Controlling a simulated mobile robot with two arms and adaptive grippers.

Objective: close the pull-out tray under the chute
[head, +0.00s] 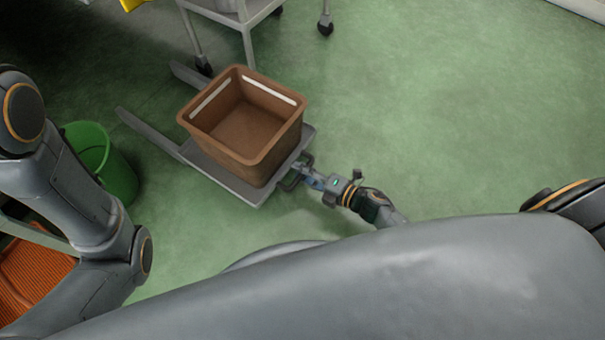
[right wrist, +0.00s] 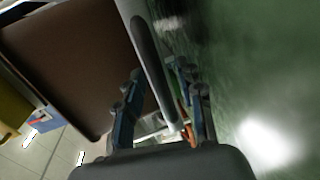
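The pull-out tray (head: 222,178) is a grey plate low over the floor, drawn out along grey rails. Its dark bar handle (head: 293,178) is on the side nearest my right gripper (head: 305,172). In the right wrist view the handle (right wrist: 148,55) runs between the two fingers of my right gripper (right wrist: 160,72). The fingers stand apart, one on each side, and I see no clear grip. A brown open crate (head: 255,165) stands on the tray and looks empty. No chute can be made out. My left arm shows at the left; its gripper is out of view.
A green bucket (head: 120,178) stands left of the tray. An orange ribbed container (head: 35,268) is at the lower left. A light grey wheeled frame (head: 247,45) stands behind the crate. The green floor to the right is clear.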

